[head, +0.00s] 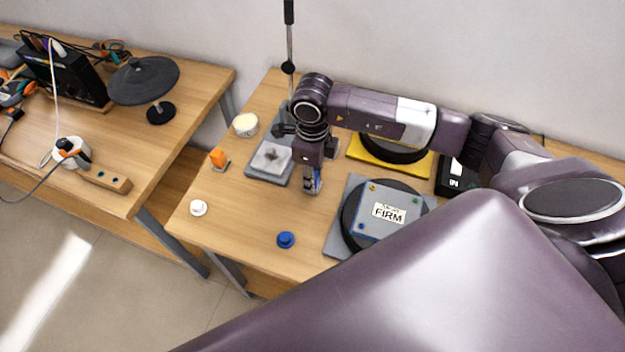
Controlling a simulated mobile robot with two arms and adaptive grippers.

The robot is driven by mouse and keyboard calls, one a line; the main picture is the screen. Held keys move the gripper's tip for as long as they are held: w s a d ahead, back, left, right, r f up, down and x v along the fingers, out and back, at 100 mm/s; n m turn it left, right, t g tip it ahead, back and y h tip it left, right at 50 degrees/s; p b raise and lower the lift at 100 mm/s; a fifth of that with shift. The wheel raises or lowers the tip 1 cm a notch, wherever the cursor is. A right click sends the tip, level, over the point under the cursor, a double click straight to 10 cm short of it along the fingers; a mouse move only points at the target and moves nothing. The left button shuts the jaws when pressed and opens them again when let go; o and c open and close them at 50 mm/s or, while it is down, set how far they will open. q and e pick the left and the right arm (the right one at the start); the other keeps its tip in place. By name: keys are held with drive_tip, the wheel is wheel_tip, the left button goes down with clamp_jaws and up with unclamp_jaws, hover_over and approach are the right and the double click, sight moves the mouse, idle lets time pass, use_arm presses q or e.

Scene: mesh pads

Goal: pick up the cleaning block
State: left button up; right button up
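I cannot tell for certain which item is the cleaning block. A small orange block with a grey base (218,157) stands near the left edge of the right table. A pale, squarish block (271,158) lies on a grey plate (262,179) to its right. My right gripper (312,190) points down just right of that plate, close to the tabletop. Its fingers are small and dark here, so I cannot see whether they are apart or hold anything. My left gripper is not in view.
A grey pad labelled FIRM (388,213) and a yellow-based pad (362,158) lie right of the gripper. A blue knob (286,240), a white knob (198,208) and a cream round tub (245,124) stand on the table (240,220). A thin upright stand (289,45) rises behind.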

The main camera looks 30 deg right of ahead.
drive_tip(key=c, duration=0.5)
clamp_jaws()
drive_tip(key=shift+r, duration=0.1)
drive_tip(key=shift+w+r, duration=0.1)
drive_tip(key=shift+r, duration=0.4)
wheel_tip(320, 180, up, 19)
drive_tip(key=b, duration=0.3)
drive_tip(key=shift+b, duration=0.3)
drive_tip(key=shift+f, duration=0.1)
